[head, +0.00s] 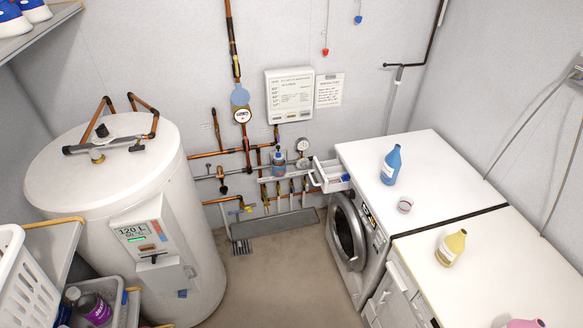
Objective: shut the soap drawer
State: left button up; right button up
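The soap drawer (331,175) is a white drawer that sticks out from the upper front of the washing machine (352,235), at its far left corner. It stands open, and its inside shows from above. The round dark door of the washing machine (347,238) is below it and looks closed. Neither my left nor my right gripper is in view.
A yellow bottle (451,248) stands on the nearer white unit. A white tank (120,210) fills the left. The floor (285,275) between is clear.

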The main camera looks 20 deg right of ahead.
aim_at(328, 173)
jog(key=z, duration=0.1)
jog(key=i, duration=0.75)
jog(key=z, duration=0.85)
jog(key=i, duration=0.55)
jog(key=z, duration=0.4)
